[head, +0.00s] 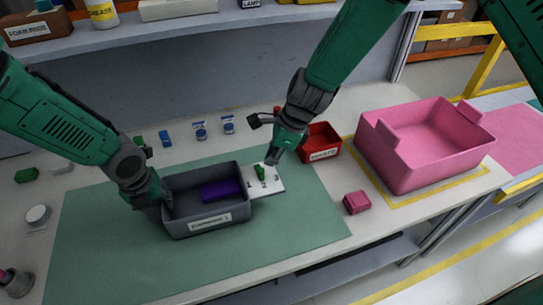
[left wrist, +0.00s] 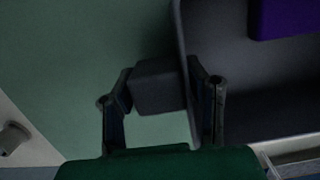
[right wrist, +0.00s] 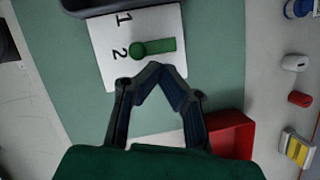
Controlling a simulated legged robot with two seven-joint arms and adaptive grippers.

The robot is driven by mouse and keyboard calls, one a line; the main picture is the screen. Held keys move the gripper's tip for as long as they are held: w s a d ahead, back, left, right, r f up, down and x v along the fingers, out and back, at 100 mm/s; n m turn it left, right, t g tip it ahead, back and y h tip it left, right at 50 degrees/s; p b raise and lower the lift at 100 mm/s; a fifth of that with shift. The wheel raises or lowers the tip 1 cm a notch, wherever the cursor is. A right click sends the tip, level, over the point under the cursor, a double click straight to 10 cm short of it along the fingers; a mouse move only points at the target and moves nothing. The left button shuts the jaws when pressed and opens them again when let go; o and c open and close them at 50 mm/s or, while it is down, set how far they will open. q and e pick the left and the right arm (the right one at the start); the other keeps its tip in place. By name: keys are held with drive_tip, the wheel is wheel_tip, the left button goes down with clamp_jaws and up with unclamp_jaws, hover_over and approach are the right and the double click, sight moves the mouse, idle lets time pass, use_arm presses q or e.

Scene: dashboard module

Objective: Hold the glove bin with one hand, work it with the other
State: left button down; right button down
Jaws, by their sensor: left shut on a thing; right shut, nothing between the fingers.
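The dark grey bin (head: 178,226) with a white label stands on the green mat and holds a purple block (head: 221,190). My left gripper (head: 163,204) is at the bin's left side. In the left wrist view its fingers (left wrist: 165,88) are shut on a dark grey tab at the bin's wall. A white plate (head: 274,186) marked with numbers lies against the bin's right side and carries a green lever (head: 260,173). In the right wrist view the lever's round end (right wrist: 138,49) is near the 2.
A red bin (head: 320,143) stands behind and right of the plate. A large pink tote (head: 400,165) sits in a yellow outline at the right, with a small pink box (head: 357,202) in front. Small items line the table's back. The mat's front is clear.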

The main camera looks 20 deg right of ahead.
drive_tip(key=shift+s+a+m+t, duration=0.25)
drive_tip(key=shift+a+m+t, duration=0.2)
drive_tip(key=shift+m, duration=0.75)
drive_tip(key=shift+w+d, duration=0.1)
drive_tip(key=shift+w, duration=0.05)
idle(1.1)
